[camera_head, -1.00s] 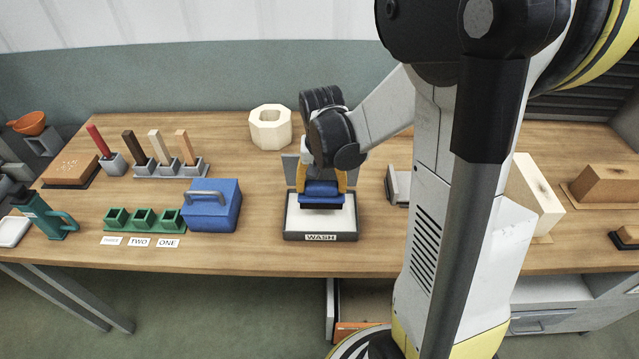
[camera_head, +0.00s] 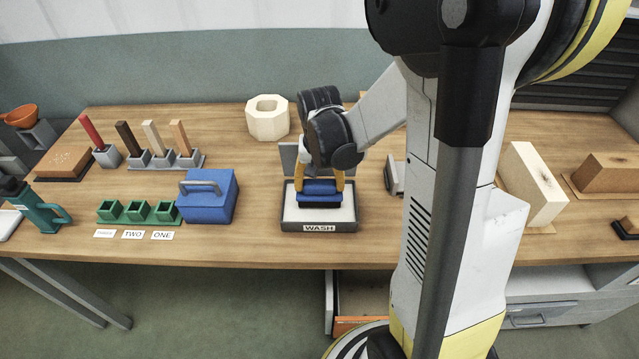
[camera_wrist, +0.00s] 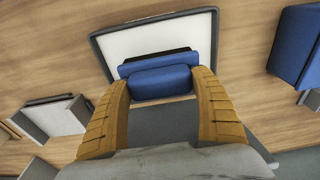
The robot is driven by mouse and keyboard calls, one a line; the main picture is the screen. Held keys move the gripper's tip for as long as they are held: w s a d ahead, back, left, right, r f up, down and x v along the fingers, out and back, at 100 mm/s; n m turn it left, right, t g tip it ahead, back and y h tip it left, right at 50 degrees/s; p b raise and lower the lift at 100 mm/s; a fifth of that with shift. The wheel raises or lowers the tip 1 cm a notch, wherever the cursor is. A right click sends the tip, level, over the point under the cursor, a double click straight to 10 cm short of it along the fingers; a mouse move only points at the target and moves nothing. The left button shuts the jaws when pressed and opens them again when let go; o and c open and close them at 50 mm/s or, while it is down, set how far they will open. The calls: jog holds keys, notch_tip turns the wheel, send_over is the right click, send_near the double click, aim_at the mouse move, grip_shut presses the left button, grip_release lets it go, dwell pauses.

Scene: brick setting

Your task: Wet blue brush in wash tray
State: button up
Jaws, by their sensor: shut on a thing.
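My gripper (camera_head: 321,180), with yellow-orange fingers, points down over the wash tray and is shut on the blue brush (camera_head: 320,190). The brush has a blue body and a dark underside. The wash tray (camera_head: 318,227) is a shallow grey box with a white inside and a "WASH" label on its front. In the wrist view, the brush (camera_wrist: 158,76) sits between both fingers (camera_wrist: 162,98), over the white area of the tray (camera_wrist: 155,35). The brush is within the tray's outline; whether its underside touches the white surface I cannot tell.
A blue box with a grey handle (camera_head: 208,203) stands left of the tray. Green holders (camera_head: 138,212) with number labels are further left. A cream hollow block (camera_head: 267,122) is behind. My arm hides part of the table to the right.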

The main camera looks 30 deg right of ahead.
jog(key=shift+s+f+b, duration=0.1)
jog(key=shift+f+b, duration=0.45)
dwell(1.4)
jog(key=shift+r, duration=0.1)
jog(key=shift+r+p, duration=2.65)
jog(key=shift+r, duration=0.8)
